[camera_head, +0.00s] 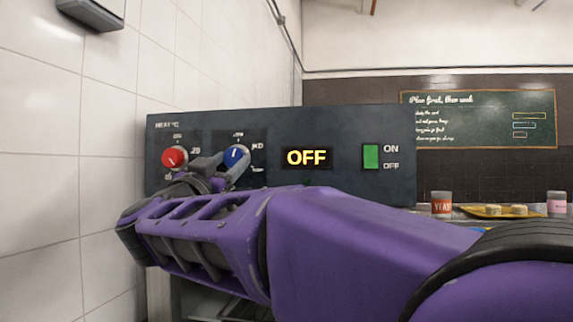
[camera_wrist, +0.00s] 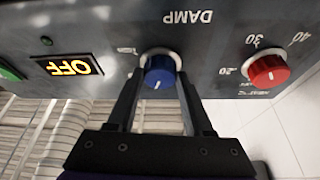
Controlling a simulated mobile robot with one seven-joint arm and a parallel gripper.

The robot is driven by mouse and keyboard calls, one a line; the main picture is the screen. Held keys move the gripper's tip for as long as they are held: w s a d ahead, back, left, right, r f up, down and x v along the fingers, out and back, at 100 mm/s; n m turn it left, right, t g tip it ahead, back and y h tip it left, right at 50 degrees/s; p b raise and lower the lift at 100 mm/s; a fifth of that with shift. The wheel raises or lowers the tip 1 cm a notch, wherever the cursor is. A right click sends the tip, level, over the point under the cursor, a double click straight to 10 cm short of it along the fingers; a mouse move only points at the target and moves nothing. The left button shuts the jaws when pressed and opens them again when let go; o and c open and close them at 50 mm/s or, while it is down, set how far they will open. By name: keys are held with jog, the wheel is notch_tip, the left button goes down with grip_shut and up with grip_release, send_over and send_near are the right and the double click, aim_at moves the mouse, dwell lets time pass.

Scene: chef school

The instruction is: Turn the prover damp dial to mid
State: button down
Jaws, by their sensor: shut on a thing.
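The damp dial is a round blue knob (camera_head: 236,154) with a white pointer line, on the dark prover panel (camera_head: 345,126). In the head view its line stands near upright, leaning slightly right. A small label, hard to read but likely "MID", is at its right. The wrist view shows the blue dial (camera_wrist: 160,70) upside down, with the word DAMP beyond it. My gripper (camera_wrist: 159,84) has one finger on each side of the knob and is shut on it. In the head view my gripper (camera_head: 228,172) reaches it from below; my purple arm hides the lower panel.
A red heat dial (camera_head: 175,157) sits close left of the blue one. The display (camera_head: 307,158) reads OFF, and a green ON/OFF switch (camera_head: 371,157) is to its right. A tiled wall (camera_head: 40,160) stands close on the left.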

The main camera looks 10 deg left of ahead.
jog(key=m+h, duration=0.1)
jog(key=m, duration=0.1)
jog(key=m+g+h, duration=0.1)
jog(key=m, duration=0.2)
jog(key=shift+a, duration=0.15)
jog(key=shift+a+r+m+g+h+p, duration=0.1)
jog(key=shift+m+g+h+p, duration=0.3)
jog(key=shift+m, duration=1)
jog(key=shift+r+m+g+h+p, duration=0.1)
jog(key=shift+m+g+h, duration=0.3)
jog(key=shift+m+h, duration=0.7)
jog(key=shift+m, duration=0.6)
jog(key=shift+c, duration=1.5)
grip_release()
jog(key=shift+w, duration=0.1)
jog(key=shift+f, duration=0.1)
jog(key=b+v, duration=0.1)
jog(key=v, duration=1.6)
jog(key=shift+s+r+b, duration=0.25)
jog(key=shift+s+b, duration=0.05)
jog(key=shift+b, duration=0.05)
